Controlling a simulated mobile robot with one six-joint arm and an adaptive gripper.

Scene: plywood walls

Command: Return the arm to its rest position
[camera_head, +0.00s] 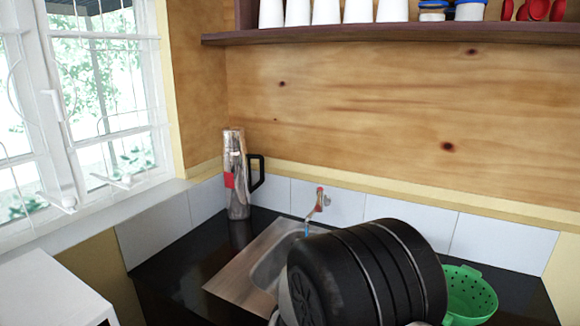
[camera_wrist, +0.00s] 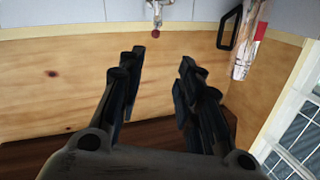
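My gripper (camera_wrist: 161,60) shows in the wrist view with its two dark fingers spread apart and nothing between them. The wrist view is upside down, with the wooden wall behind the fingers. In the head view, the large black ribbed cylinder (camera_head: 365,275) at the lower middle is part of my arm. It covers part of the sink, and my gripper's fingers cannot be made out there.
A metal flask (camera_head: 237,175) stands on the black counter left of the tap (camera_head: 318,203) and metal sink (camera_head: 240,280). A green colander (camera_head: 470,293) sits close right of my arm. A shelf (camera_head: 400,35) with white cups runs above. A window (camera_head: 110,90) is left.

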